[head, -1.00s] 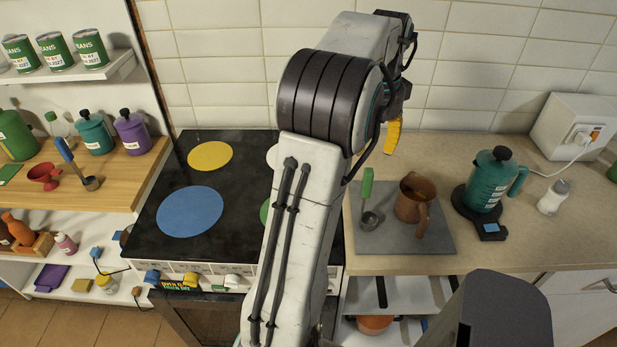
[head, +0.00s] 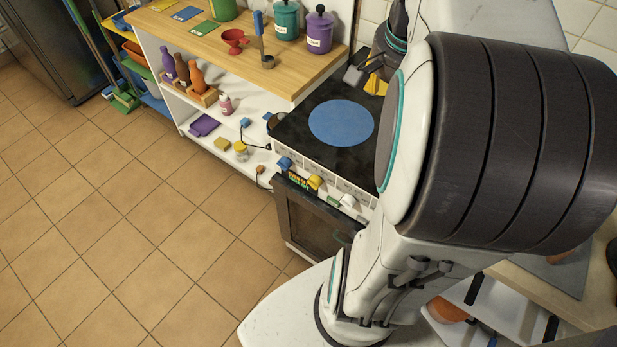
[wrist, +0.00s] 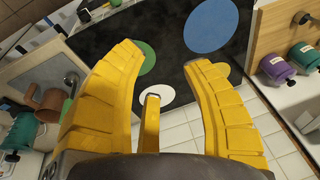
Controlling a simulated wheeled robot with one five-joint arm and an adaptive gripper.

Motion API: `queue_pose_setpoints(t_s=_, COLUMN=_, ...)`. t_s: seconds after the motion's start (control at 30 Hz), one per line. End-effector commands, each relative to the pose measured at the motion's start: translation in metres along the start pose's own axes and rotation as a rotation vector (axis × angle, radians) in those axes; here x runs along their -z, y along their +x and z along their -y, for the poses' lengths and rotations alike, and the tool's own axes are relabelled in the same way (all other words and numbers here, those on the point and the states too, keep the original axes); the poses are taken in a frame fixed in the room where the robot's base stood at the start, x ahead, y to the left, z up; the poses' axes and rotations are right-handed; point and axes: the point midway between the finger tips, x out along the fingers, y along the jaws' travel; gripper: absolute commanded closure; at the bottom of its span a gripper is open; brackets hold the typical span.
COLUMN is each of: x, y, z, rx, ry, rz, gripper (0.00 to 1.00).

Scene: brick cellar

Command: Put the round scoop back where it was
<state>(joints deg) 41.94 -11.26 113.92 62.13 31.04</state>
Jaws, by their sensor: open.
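Two scoops show, and I cannot tell which one is meant. A blue-handled scoop with a small round bowl (head: 267,61) stands on the wooden shelf top at the upper middle of the head view, its handle pointing up. A green-handled scoop (wrist: 71,80) lies on the grey mat (wrist: 30,72) at the left of the wrist view, beside a brown pot (wrist: 46,104); my arm hides it in the head view. My gripper (wrist: 163,75) is open and empty above the black hob, apart from both scoops. Its yellow fingers also show in the head view (head: 376,84), partly cut off by my arm.
The black hob (head: 297,122) bears coloured discs, among them a blue one (head: 341,123). A red funnel-like cup (head: 233,41), a teal jar (head: 286,20) and a purple jar (head: 319,32) stand around the blue-handled scoop. The tiled floor (head: 130,220) at left is clear.

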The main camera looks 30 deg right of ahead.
Motion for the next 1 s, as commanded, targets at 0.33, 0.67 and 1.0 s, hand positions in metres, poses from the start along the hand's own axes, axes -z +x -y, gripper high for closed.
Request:
queue_pose_setpoints(t_s=0.33, x=-0.127, y=-0.005, z=0.03, rx=0.154, ry=-0.705, rz=-0.032, gripper=0.56)
queue_pose_setpoints(t_s=0.67, x=-0.194, y=0.002, z=0.017, rx=0.261, ry=-1.131, rz=-0.067, gripper=0.56)
queue_pose_setpoints(t_s=1.0, x=-0.208, y=0.005, z=0.012, rx=0.289, ry=-1.235, rz=-0.079, gripper=0.56)
